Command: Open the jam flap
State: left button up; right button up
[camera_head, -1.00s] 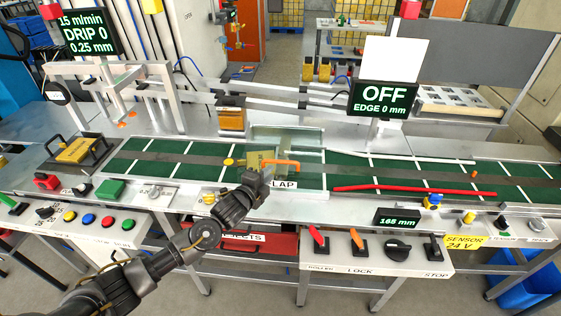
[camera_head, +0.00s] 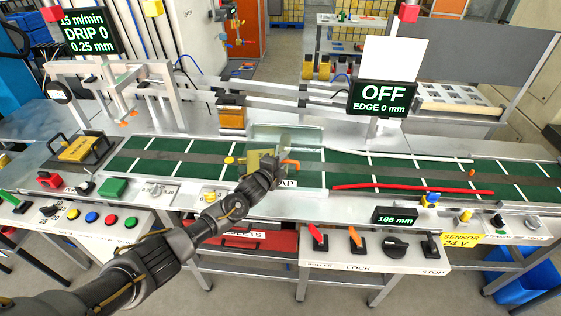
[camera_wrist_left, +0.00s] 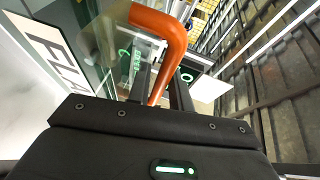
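The jam flap (camera_head: 311,150) is a clear panel over the green belt, with a FLAP label on its front edge; the label (camera_wrist_left: 57,52) shows large and tilted in the left wrist view. Its orange handle (camera_head: 293,163) is partly covered by my left gripper (camera_head: 274,164) in the head view. In the left wrist view the handle (camera_wrist_left: 166,38) bends down and runs between the two fingers of my left gripper (camera_wrist_left: 161,82). The fingers stand apart on either side of it; firm contact is not clear. My right gripper is not in view.
The green conveyor belt (camera_head: 395,170) runs across the table, with a red rod (camera_head: 415,188) lying on it. A panel with red and orange levers (camera_head: 355,238) is at the front right. Coloured buttons (camera_head: 90,219) are at the front left.

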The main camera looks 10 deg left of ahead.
pick_arm(q)
grip_shut()
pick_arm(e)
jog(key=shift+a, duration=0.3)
pick_arm(q)
jog(key=shift+a, duration=0.1)
